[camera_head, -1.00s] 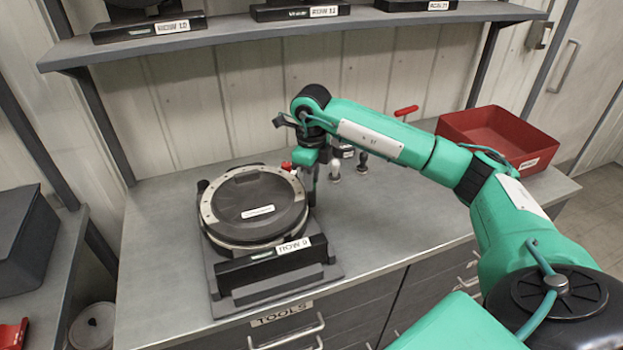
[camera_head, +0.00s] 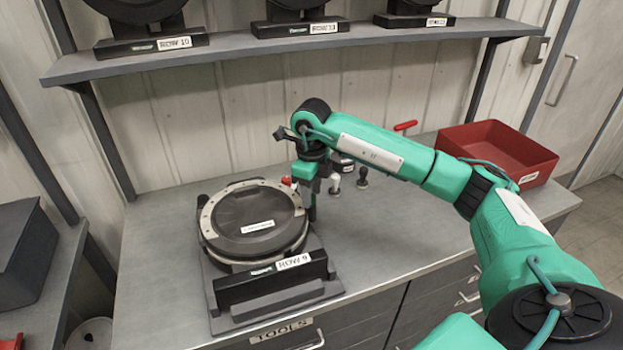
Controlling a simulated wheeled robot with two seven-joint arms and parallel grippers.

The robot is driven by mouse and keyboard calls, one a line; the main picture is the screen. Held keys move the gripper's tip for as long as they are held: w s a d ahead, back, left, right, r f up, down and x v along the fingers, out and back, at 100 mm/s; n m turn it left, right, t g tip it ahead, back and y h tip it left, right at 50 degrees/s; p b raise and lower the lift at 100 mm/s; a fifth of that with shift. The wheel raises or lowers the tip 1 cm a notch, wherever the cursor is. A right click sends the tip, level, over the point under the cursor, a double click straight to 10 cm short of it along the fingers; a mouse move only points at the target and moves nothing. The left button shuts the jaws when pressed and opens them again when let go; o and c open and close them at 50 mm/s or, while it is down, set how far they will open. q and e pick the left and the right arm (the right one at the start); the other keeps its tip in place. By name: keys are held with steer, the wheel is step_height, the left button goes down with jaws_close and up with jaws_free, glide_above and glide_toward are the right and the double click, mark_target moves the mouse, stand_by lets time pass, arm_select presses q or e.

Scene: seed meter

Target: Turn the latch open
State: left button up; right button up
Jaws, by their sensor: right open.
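The seed meter (camera_head: 252,218) is a round black-lidded unit with a pale metal rim, lying on a dark stand labelled ROW 9 (camera_head: 292,262) on the grey bench. A small red latch (camera_head: 287,181) shows at the upper right of its rim. My right gripper (camera_head: 308,205) points down just right of the latch, beside the meter's rim. It is open; its fingers are partly hidden by the wrist, and I cannot tell whether they touch the latch. My left gripper is not in view.
A red bin (camera_head: 497,152) stands at the bench's back right. Small dark-handled tools (camera_head: 362,178) and a red-handled tool (camera_head: 405,126) are behind my right arm. A shelf (camera_head: 300,50) with more labelled units hangs above.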

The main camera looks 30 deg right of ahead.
step_height(320, 180, up, 14)
steer(key=b, duration=0.1)
steer(key=shift+f, duration=0.2)
steer(key=shift+f, duration=0.1)
stand_by(0.7)
